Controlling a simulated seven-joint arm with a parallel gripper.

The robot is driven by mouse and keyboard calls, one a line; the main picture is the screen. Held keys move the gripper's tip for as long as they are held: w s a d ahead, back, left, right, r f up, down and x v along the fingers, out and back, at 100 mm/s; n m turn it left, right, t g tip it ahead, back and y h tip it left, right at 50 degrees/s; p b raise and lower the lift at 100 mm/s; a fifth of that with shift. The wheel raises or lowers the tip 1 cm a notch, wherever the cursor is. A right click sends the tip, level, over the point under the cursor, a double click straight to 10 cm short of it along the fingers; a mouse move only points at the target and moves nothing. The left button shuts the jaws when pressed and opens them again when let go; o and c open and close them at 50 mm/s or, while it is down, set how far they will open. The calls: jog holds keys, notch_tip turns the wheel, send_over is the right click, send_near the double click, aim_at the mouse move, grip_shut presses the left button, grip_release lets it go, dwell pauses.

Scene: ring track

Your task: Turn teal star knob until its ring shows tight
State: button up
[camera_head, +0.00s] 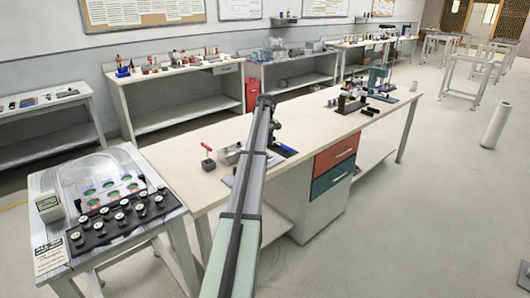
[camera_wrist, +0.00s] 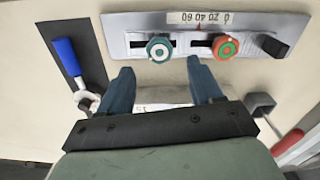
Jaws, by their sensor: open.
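The teal star knob (camera_wrist: 159,47) sits on a grey metal panel (camera_wrist: 125,22) in the wrist view. It has a white ring on its face; I cannot read a tight mark on it. A green and orange knob (camera_wrist: 224,46) sits to its right on the same panel. My gripper (camera_wrist: 160,66) is open and empty, its two blue-grey fingers pointing toward the panel on either side of the teal knob's line, with the tips just short of it. In the head view my arm partly hides the panel (camera_head: 232,153), and the knobs cannot be made out.
An upside-down number scale (camera_wrist: 200,17) and a black block (camera_wrist: 275,45) are on the panel. A blue-handled tool (camera_wrist: 68,58) lies left on a dark mat; a red handle (camera_wrist: 288,142) is at lower right. A grey side table (camera_head: 60,180) holds several dark knobs.

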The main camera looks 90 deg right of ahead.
jog(key=shift+f, duration=2.35)
jog(key=c, duration=1.1)
